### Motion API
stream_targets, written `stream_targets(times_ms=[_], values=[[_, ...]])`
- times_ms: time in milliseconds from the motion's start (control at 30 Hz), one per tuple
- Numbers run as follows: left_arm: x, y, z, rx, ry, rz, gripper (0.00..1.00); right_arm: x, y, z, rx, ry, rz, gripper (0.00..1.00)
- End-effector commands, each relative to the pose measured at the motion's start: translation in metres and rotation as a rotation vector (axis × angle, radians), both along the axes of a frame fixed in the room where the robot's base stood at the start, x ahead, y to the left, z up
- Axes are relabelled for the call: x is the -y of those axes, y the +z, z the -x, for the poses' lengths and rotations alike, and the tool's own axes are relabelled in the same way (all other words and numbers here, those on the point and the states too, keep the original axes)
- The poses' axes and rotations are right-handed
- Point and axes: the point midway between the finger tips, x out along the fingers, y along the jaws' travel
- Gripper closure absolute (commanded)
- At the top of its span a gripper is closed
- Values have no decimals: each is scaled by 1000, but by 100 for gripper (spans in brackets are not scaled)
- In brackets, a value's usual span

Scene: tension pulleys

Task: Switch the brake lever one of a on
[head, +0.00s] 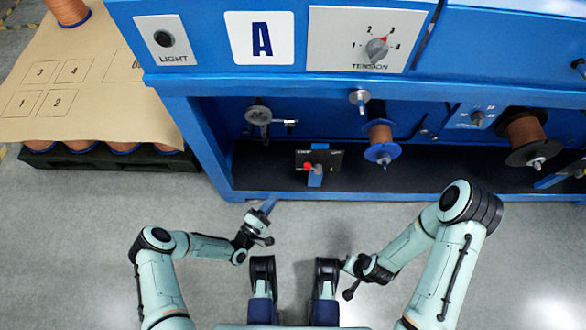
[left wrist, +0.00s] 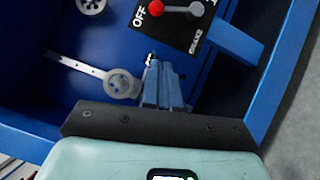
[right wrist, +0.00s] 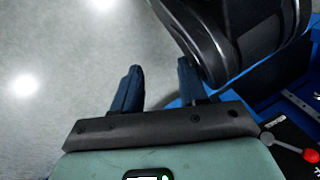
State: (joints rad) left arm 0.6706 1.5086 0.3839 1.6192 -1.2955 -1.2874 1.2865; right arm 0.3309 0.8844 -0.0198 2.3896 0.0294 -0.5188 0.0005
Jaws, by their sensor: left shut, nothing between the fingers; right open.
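The brake lever with a red knob (head: 308,167) sits on a black plate (head: 330,160) on a blue post low in the machine under the sign A. In the left wrist view the red knob (left wrist: 157,6) lies beside the OFF mark, left of its pivot. The lever also shows at the lower right corner of the right wrist view (right wrist: 311,155). My left gripper (head: 269,203) is shut and empty, in front of the machine's lower edge, left of and apart from the lever. My right gripper (right wrist: 158,82) is open and empty, pointing away from the lever.
A tension dial (head: 377,49) and light switch (head: 164,39) are on the blue front above. A grey pulley arm (head: 258,116) is left of the brake plate, and copper spools (head: 380,135) hang to the right. A cardboard-topped pallet (head: 90,70) stands left. Grey floor is clear.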

Motion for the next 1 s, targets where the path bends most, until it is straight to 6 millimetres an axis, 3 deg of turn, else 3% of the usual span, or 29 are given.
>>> stream_targets(times_ms=[100,633,1000], values=[[-4,-4,-3,34,1,67,100,1,-11,-5,10,-4,5,57],[0,0,-9,44,-4,88,100,2,-12,-4,8,-6,6,57],[38,12,-67,46,-5,88,100,4,-27,14,-53,-10,3,57]])
